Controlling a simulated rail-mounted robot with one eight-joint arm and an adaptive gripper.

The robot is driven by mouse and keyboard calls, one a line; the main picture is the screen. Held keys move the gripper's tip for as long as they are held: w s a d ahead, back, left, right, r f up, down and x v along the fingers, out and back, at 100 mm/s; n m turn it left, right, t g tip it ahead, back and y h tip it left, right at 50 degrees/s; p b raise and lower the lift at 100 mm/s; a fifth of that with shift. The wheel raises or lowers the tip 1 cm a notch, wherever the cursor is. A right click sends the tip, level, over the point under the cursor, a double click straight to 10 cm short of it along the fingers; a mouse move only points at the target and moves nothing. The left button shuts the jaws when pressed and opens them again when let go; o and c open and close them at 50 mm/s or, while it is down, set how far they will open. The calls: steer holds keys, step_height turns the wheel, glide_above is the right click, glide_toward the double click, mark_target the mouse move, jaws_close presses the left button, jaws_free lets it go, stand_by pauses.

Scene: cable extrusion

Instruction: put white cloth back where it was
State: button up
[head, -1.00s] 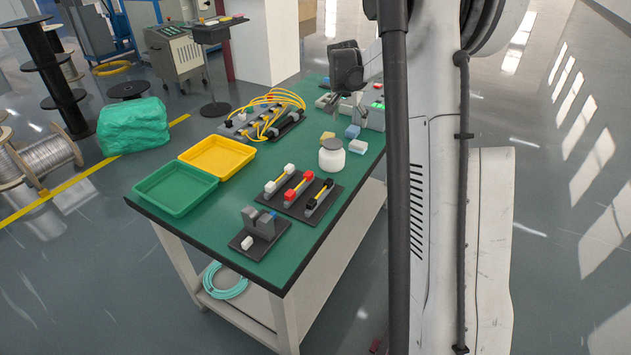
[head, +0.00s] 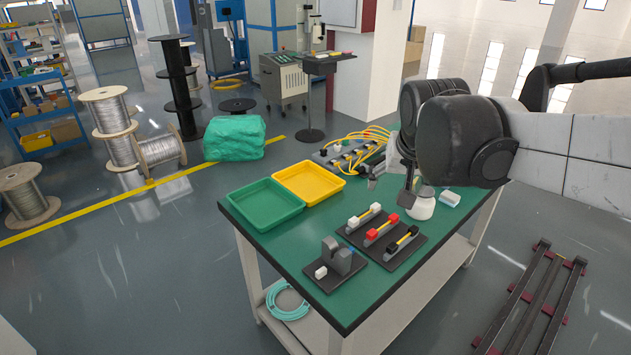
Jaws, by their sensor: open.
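A small white folded piece (head: 449,198), which may be the white cloth, lies on the green-topped table (head: 345,312) near its right edge, just right of the white jar (head: 421,207). It is too small to tell its fabric. My gripper (head: 389,188) is above the table, left of the jar and behind the connector board. It is open, with nothing visible between its fingers. My arm covers the far right part of the table, so the yellow and blue pieces there are hidden.
A green tray (head: 264,228) and a yellow tray (head: 335,190) stand on the left side. A board with connectors (head: 408,249) and a board with a grey bracket (head: 331,283) lie at the front. Yellow cables (head: 350,152) lie at the back. The front right corner is clear.

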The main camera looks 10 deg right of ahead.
steer(key=s+a+f+n, duration=0.2)
steer(key=s+a, duration=0.2)
steer(key=s, duration=0.3)
steer(key=s+a+f+n+t+y, duration=0.1)
steer(key=s+a+f+n, duration=0.1)
steer(key=s+a, duration=0.3)
steer(key=shift+s+f+y, duration=0.3)
steer(key=shift+s+f, duration=0.25)
steer(key=shift+s, duration=0.4)
steer(key=shift+a, duration=0.1)
